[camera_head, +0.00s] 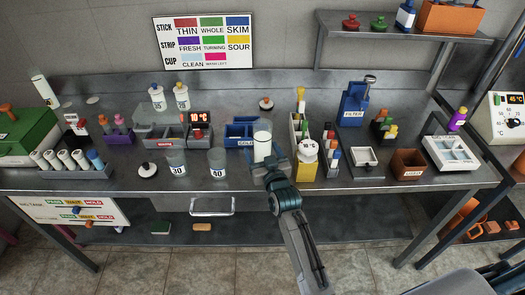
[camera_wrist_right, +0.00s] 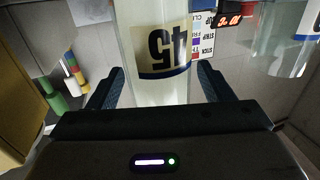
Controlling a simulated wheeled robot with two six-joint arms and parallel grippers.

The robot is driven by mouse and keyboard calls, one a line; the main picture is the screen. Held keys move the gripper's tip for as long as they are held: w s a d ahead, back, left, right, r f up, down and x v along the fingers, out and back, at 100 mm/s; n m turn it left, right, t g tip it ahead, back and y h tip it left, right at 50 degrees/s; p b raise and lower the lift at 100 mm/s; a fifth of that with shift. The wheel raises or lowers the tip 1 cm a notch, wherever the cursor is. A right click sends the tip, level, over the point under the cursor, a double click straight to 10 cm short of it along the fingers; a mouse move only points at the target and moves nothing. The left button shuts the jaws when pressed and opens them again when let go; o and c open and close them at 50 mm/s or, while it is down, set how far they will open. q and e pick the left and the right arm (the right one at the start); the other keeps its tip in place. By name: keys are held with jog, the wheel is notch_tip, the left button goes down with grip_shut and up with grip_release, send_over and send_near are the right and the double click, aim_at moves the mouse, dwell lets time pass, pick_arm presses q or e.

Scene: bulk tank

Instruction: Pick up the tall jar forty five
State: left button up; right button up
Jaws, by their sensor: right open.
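The tall jar forty five (camera_head: 262,146) is a clear cylinder with pale contents. It stands upright near the front middle of the bench, right of the jar marked 40. My right gripper (camera_wrist_right: 160,88) is open, with one finger on each side of the jar's body. Gaps show between the fingers and the glass. In the head view my right gripper (camera_head: 272,165) comes from the front and hides the jar's lower part. My left gripper is not in view.
Jars marked 40 (camera_head: 217,162) and 30 (camera_head: 177,162) stand to the left. A blue tray (camera_head: 240,131) is close behind the jar. A yellow container (camera_head: 303,168) with a white top is close on the right. A raised shelf (camera_head: 400,27) is at the back right.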

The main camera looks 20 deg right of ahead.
jog(key=c, duration=1.3)
jog(key=shift+c, duration=0.6)
jog(key=shift+r, duration=0.25)
